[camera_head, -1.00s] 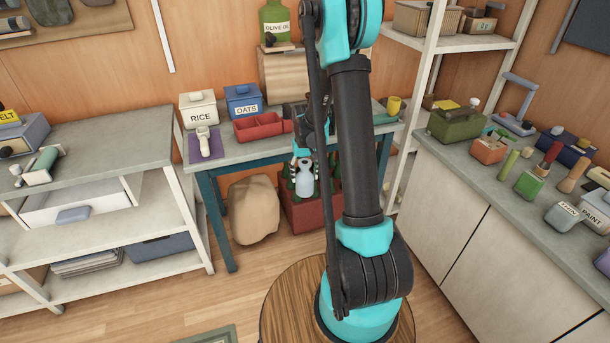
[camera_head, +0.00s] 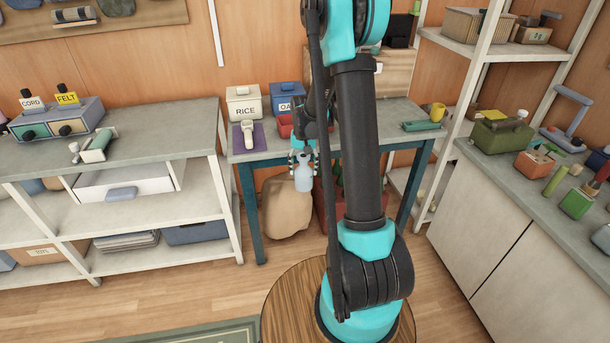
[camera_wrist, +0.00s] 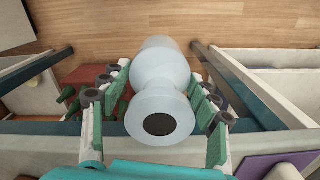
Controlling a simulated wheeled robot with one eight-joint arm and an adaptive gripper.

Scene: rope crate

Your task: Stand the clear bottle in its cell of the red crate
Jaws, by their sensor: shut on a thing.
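The clear bottle (camera_head: 303,178) is pale and bluish. My gripper (camera_head: 303,158) is shut on it near its top and holds it roughly upright in the air in front of the table. In the wrist view the bottle (camera_wrist: 165,75) sits between both fingers (camera_wrist: 160,105), with its dark round top toward the camera. The red crate (camera_head: 322,205) is on the floor under the table, mostly hidden behind my arm. In the wrist view the crate (camera_wrist: 92,73) lies left of the bottle, with green bottles (camera_wrist: 68,95) in it. Its free cell cannot be made out.
The blue-legged table (camera_head: 249,215) stands over the crate and carries the RICE box (camera_head: 244,105) and other items. A beige sack (camera_head: 285,205) is on the floor left of the crate. A white shelf unit (camera_head: 226,190) stands further left.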

